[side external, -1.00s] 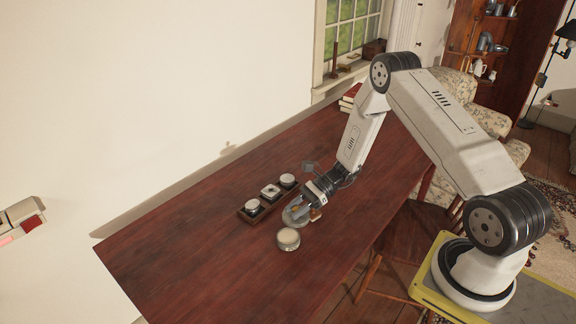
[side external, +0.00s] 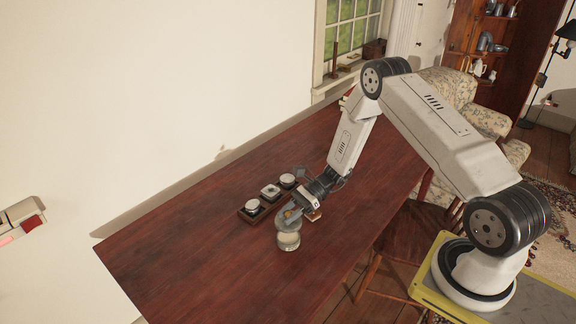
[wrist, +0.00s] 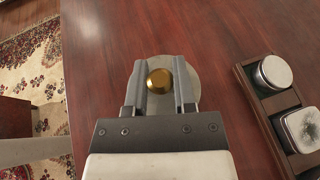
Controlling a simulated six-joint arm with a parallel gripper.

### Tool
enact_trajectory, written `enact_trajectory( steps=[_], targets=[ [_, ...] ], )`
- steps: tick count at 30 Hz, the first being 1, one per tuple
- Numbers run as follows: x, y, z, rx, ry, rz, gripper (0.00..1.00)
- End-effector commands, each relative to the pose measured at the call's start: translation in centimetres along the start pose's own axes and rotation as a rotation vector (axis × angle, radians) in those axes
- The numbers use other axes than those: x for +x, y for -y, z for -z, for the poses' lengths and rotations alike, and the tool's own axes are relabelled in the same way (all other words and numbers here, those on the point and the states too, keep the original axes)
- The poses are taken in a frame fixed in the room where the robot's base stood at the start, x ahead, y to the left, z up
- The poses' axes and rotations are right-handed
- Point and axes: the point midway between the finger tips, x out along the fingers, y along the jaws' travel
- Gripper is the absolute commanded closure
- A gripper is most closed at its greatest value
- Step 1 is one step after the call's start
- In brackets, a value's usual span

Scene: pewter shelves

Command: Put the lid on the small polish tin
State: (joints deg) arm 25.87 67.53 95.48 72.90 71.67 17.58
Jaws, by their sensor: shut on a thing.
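The small polish tin (side external: 289,241), round with a pale top, stands on the table in the side external view. My gripper (side external: 292,211) is over it. In the wrist view my gripper (wrist: 159,88) is shut on the brass knob (wrist: 160,80) of the lid. The lid's grey disc (wrist: 187,67) spreads below the fingers and hides the tin from that camera. In the side view the lid (side external: 287,224) is over the tin and covers its far part. I cannot tell whether the two touch.
A dark wooden tray (side external: 246,215) with three tins stands to the left and behind; its edge also shows in the wrist view (wrist: 252,97). A small tan object (side external: 315,216) lies right of my gripper. The front left of the table (side external: 190,265) is clear.

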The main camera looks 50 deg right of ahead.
Motion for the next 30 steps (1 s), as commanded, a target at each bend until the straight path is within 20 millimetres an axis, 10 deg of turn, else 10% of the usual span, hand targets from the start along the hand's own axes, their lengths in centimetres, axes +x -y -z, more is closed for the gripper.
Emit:
enact_trajectory(
  steps=[30],
  targets=[
    [1.6,0.0,3.9,0.0,0.0,0.0,1.0]
  ],
)
